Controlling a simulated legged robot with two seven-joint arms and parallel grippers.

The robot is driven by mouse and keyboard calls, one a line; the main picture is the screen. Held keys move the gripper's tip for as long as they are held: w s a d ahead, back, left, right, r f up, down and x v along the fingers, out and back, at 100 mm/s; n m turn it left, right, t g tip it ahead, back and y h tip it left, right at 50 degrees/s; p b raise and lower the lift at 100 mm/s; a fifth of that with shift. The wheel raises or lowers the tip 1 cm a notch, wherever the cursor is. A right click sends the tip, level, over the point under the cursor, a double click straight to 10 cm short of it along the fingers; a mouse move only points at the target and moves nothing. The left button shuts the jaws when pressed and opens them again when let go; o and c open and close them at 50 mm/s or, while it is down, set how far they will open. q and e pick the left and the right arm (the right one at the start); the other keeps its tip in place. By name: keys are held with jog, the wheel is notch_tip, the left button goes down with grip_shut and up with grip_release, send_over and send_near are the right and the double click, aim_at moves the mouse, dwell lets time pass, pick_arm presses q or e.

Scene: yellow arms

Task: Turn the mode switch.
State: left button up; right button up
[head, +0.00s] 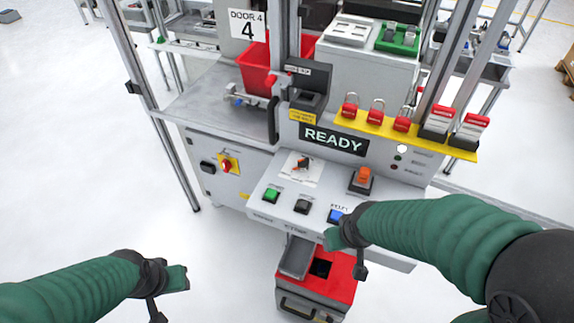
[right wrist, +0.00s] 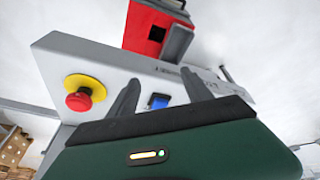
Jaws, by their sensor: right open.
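The mode switch (head: 301,164) is a small knob with black and orange-red parts on a white plate at the upper left of the sloping control panel (head: 264,189). I cannot read its position marks. My right gripper (head: 346,256) is open and empty at the panel's front edge, below and right of the switch, near the blue button (head: 336,215). In the right wrist view its fingers (right wrist: 161,78) stand apart with the blue button (right wrist: 158,101) seen between them; contact cannot be judged. The switch is not visible there. My left gripper (head: 170,296) is open and empty, left of the machine.
Green (head: 271,195) and black (head: 302,206) buttons and an orange-topped control (head: 364,177) share the panel. A red emergency stop (right wrist: 78,100) shows in the wrist view. A red bin (head: 318,285) stands below. Padlocks hang on a yellow rail (head: 424,142). Open floor lies left.

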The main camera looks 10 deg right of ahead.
jog(key=w+d+r+n+t+p, duration=0.1)
jog(key=w+d+r+t+p, duration=0.15)
jog(key=w+r, duration=0.35)
jog(key=w+d+r+t+p, duration=0.1)
jog(key=w+r+t+p, duration=0.15)
jog(key=w, duration=0.65)
jog(key=n+y+b, duration=0.1)
jog(key=y, duration=0.1)
send_near(304, 161)
jog(key=x, duration=0.8)
jog(key=shift+w+d+f+b, duration=0.25)
jog(key=shift+d+f+b, duration=0.05)
jog(key=shift+w+a+f, duration=0.15)
jog(key=shift+w+a, duration=0.05)
jog(key=shift+a, duration=0.45)
jog(key=shift+d+f, duration=0.1)
jog(key=shift+d, duration=0.35)
jog(key=c, duration=0.9)
grip_shut()
pick_arm(q)
jog(key=r, duration=0.4)
jog(key=shift+w+a, duration=0.15)
jog(key=shift+a, duration=0.2)
pick_arm(e)
jog(key=shift+a, duration=0.15)
